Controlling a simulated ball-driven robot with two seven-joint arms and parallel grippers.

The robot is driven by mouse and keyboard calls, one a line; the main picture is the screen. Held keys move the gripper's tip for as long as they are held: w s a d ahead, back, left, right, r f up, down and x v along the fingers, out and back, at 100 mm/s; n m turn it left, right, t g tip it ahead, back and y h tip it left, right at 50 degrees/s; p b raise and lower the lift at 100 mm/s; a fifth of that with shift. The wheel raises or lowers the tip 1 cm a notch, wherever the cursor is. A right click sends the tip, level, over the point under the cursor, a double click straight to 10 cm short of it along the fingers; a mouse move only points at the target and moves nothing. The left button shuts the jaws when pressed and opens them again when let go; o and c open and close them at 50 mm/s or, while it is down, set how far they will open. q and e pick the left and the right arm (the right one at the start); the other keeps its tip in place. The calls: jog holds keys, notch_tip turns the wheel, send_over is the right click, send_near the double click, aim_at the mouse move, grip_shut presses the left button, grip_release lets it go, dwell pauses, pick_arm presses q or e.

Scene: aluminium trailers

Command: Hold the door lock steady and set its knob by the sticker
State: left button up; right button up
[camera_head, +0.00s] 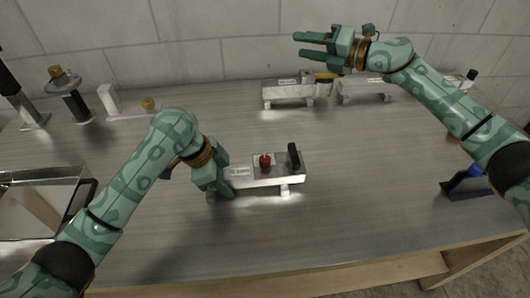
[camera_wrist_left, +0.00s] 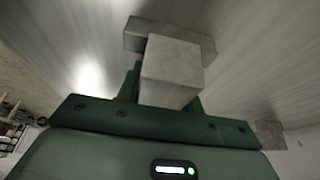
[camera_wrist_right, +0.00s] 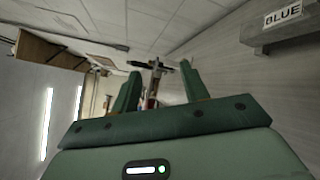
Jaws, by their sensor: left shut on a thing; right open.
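The door lock is a pale metal bar (camera_head: 262,183) on short feet near the middle of the table. It carries a red knob (camera_head: 265,161), a black upright handle (camera_head: 294,157) and a small white sticker (camera_head: 240,171) whose print is too small to read. My left gripper (camera_head: 217,188) is shut on the lock's left end. In the left wrist view a grey metal block (camera_wrist_left: 170,72) of the lock sits between the fingers, hiding much of them. My right gripper (camera_head: 314,46) is open and empty, raised above the back of the table, pointing left, away from the lock.
Two similar metal fixtures (camera_head: 288,91) (camera_head: 365,86) stand at the back under my right arm. A metal tray (camera_head: 42,172) is at left, with a black post (camera_head: 76,105) behind it. A dark stand with a blue part (camera_head: 467,183) is at right.

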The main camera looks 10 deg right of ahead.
jog(key=s+a+n+g, duration=0.3)
jog(key=s+a+g, duration=0.2)
jog(key=a, duration=0.4)
jog(key=n+g+h, duration=0.2)
jog(key=g+h, duration=0.3)
jog(key=h, duration=0.8)
send_near(265, 158)
jog(key=shift+m, duration=0.3)
notch_tip(265, 158, down, 9)
jog(key=shift+a+r, duration=0.15)
jog(key=shift+w, duration=0.1)
grip_shut()
